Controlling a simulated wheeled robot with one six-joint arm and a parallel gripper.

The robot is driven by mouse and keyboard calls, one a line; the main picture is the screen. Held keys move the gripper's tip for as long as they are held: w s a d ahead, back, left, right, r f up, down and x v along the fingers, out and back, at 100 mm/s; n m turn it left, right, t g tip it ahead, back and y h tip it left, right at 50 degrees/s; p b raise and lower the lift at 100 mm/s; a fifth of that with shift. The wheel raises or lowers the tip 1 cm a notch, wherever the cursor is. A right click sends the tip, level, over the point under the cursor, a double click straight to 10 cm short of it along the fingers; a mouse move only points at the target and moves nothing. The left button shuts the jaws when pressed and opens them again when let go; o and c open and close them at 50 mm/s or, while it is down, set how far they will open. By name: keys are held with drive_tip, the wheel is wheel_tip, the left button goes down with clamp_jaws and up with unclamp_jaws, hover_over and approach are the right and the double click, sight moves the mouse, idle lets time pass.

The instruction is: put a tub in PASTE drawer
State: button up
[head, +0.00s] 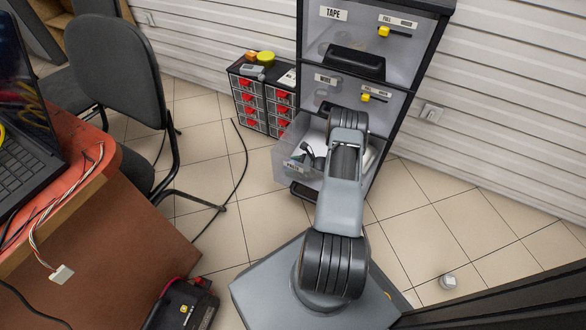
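A drawer cabinet (398,120) stands against the wall. Its bottom drawer (290,150) is pulled open; the small label on its front is too blurred to read. The drawers above carry labels, the top one reading TAPE. My arm reaches over the open drawer and covers part of it. Dark and pale parts that seem to be my gripper (308,152) show inside or just above the drawer; its fingers and anything between them cannot be made out. A small pale grey tub-like object (448,281) sits on the floor at the lower right, apart from the arm.
A small organiser (265,100) with red-handled drawers stands left of the cabinet, with a yellow round item (266,58) on top. A chair (115,70) and a desk (110,235) with a laptop (25,115) are left. A black cable (240,165) lies on the floor. Right floor is mostly clear.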

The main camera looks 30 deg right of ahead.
drive_tip(key=shift+f, duration=0.15)
drive_tip(key=o, duration=1)
drive_tip(key=shift+s+d+r, duration=0.1)
drive_tip(key=shift+r, duration=0.15)
drive_tip(key=shift+p+v, duration=1.25)
drive_tip(key=shift+v, duration=2.3)
drive_tip(key=shift+f, duration=0.1)
